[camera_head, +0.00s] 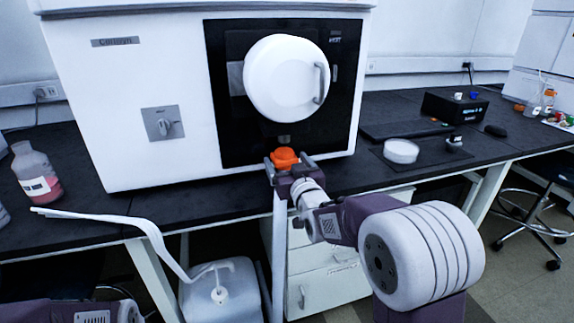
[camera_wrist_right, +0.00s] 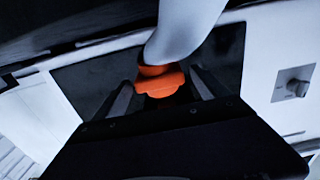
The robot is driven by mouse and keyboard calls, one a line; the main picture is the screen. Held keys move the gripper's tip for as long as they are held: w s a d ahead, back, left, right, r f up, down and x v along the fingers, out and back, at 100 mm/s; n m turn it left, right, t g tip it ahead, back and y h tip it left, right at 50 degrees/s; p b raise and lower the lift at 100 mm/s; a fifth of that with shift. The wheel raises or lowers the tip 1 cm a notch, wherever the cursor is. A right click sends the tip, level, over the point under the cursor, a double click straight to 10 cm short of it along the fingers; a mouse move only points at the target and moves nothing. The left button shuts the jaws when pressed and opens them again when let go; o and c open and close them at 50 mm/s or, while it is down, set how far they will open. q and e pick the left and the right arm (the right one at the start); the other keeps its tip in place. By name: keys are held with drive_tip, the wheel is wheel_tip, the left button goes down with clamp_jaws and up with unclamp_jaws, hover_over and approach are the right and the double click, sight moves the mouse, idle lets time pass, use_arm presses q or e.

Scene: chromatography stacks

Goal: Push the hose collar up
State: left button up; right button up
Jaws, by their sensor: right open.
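The orange hose collar (camera_head: 285,157) is below a small grey fitting (camera_head: 284,140) at the bottom of the machine's black panel. I cannot tell whether the collar touches the fitting. My right gripper (camera_head: 289,162) is open, with one finger on each side of the collar. In the right wrist view the collar (camera_wrist_right: 160,82) lies between the two fingers, with gaps visible beside it. A white hose (camera_wrist_right: 187,28) joins the collar there; in the head view a white hose (camera_head: 279,245) hangs below my gripper. My left gripper is out of view.
The white machine (camera_head: 125,90) with a round white door (camera_head: 286,78) stands on the black bench. A bottle (camera_head: 37,172) is at left. A plastic jug (camera_head: 222,290) with a white tube stands below the bench front. A white dish (camera_head: 401,150) sits at right.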

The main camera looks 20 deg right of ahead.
sight(286, 143)
clamp_jaws()
wheel_tip(286, 143, up, 5)
drive_tip(key=p, duration=0.3)
drive_tip(key=shift+r+p, duration=0.15)
drive_tip(key=shift+p, duration=0.2)
unclamp_jaws()
drive_tip(key=s+p, duration=0.1)
drive_tip(key=s, duration=0.8)
drive_tip(key=shift+d, duration=0.15)
